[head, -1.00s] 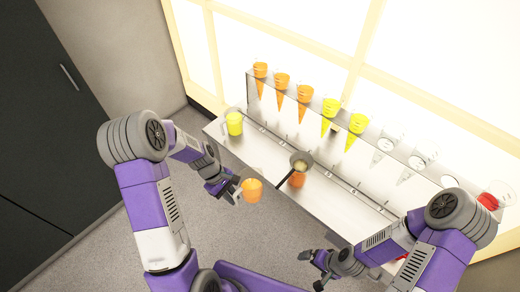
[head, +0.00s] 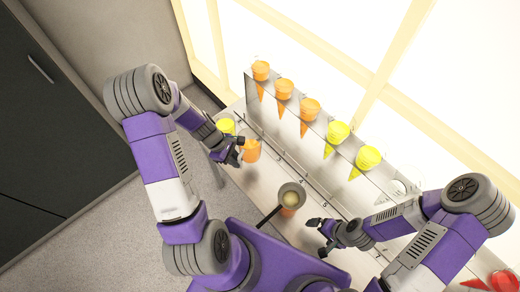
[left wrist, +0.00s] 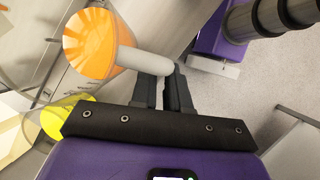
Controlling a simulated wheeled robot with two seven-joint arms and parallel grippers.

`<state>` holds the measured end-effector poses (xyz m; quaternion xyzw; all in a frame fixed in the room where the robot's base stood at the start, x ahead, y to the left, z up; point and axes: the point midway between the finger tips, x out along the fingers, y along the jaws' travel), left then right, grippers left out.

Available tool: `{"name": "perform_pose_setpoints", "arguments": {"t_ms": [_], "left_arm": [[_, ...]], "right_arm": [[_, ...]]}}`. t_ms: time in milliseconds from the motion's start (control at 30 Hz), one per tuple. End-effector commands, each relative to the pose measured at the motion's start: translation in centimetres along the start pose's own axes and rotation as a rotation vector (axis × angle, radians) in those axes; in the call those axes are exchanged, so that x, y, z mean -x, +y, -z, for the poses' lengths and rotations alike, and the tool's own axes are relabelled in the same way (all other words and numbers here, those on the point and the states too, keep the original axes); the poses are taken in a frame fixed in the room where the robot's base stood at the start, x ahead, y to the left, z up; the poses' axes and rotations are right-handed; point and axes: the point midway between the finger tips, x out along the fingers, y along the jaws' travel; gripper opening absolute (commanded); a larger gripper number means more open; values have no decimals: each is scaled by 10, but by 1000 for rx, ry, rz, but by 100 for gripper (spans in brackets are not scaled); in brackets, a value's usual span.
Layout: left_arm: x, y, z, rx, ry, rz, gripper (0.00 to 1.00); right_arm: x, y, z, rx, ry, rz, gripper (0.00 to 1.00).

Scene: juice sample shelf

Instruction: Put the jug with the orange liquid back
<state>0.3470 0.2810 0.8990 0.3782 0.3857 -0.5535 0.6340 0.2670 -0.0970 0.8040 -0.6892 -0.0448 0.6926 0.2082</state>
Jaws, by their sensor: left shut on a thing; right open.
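The jug with the orange liquid (head: 250,151) is at the left end of the pale counter (head: 262,183), just right of a jug with yellow liquid (head: 226,126). My left gripper (head: 237,152) is shut on its handle. In the left wrist view the orange jug (left wrist: 88,42) shows at upper left, its pale handle between the fingers (left wrist: 165,82). The yellow jug (left wrist: 68,116) is below it there, partly hidden by the gripper. I cannot tell if the orange jug touches the counter. My right gripper (head: 322,238) is open and empty near the counter's front.
A grey strainer (head: 290,195) with a dark handle sits over an orange-filled vessel (head: 289,209) on the counter. Behind, a raised metal rack (head: 290,125) holds several orange and yellow cones. Red items (head: 503,281) lie at lower right. Counter between jug and strainer looks clear.

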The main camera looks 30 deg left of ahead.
Motion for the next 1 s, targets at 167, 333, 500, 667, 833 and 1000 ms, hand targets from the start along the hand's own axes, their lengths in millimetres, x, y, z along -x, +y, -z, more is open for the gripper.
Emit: {"name": "perform_pose_setpoints", "arguments": {"t_ms": [167, 333, 500, 667, 833, 1000], "left_arm": [[-19, -3, 9, 3, -2, 4, 0], [-47, -4, 22, 2, -1, 2, 0], [-59, -4, 27, 0, 0, 1, 0], [-76, -6, 35, 1, -1, 2, 0], [-92, -6, 42, 0, 0, 0, 0], [-90, -6, 42, -2, 1, -1, 0]], "right_arm": [[-5, 2, -1, -1, -3, 0, 100], [-10, 4, -1, -1, -3, 0, 100], [-12, 5, -1, -1, -3, 0, 100], [-15, 6, 0, -1, -2, 0, 100], [-17, 7, 0, -1, -2, 0, 100], [-17, 7, 0, 0, -2, 0, 100]]}}
